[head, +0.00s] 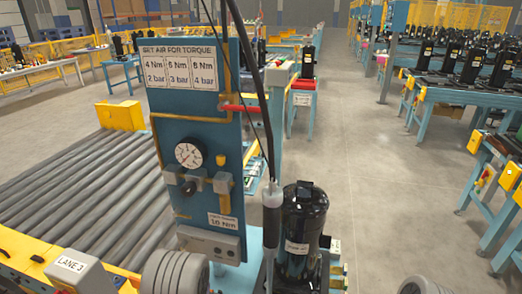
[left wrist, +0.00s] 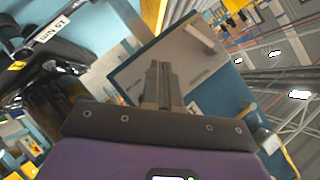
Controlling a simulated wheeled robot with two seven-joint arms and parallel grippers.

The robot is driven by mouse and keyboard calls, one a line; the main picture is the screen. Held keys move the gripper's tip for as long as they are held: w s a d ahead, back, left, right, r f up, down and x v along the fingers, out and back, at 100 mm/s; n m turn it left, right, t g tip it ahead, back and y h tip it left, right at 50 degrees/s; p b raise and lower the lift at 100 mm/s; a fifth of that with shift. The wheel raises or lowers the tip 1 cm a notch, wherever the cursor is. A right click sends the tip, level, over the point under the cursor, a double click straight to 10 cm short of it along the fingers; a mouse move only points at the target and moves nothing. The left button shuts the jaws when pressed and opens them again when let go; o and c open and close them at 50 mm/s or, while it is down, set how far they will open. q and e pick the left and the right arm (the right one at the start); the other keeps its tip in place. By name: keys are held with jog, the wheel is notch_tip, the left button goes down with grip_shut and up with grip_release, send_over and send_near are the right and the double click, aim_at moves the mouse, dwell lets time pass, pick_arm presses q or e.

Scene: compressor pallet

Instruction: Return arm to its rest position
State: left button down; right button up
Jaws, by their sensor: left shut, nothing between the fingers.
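My left gripper (left wrist: 158,68) shows in the left wrist view, with its two grey fingers together and nothing between them. Behind the fingertips is a tilted blue-edged panel with a pale face (left wrist: 190,62); I cannot tell whether they touch. In the head view, ribbed grey parts of my own arms (head: 176,272) show at the bottom edge, and neither gripper is visible there. My right gripper is out of view.
A blue air panel (head: 199,120) with a gauge (head: 188,153) and red handle (head: 241,109) stands ahead. A dark tool (head: 271,212) hangs beside a black compressor (head: 302,232). A roller conveyor (head: 80,190) lies left. The floor (head: 375,190) is open at centre right; blue benches line the right.

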pick_arm(q)
jog(key=s+d+f+n+g+h+p, duration=0.3)
jog(key=s+d+f+n+g+h, duration=0.15)
jog(key=s+f+g, duration=0.4)
jog(key=s+d+n+g+h+p, duration=0.1)
jog(key=s+d+n+g+h, duration=0.1)
jog(key=s+d, duration=0.2)
jog(key=s+d+f+n+g+h+p, duration=0.1)
jog(key=s+d+n, duration=0.2)
jog(key=s, duration=0.6)
jog(key=shift+s+d+f+g+h, duration=0.15)
jog(key=shift+d+f+g+h, duration=0.2)
jog(key=shift+d, duration=0.55)
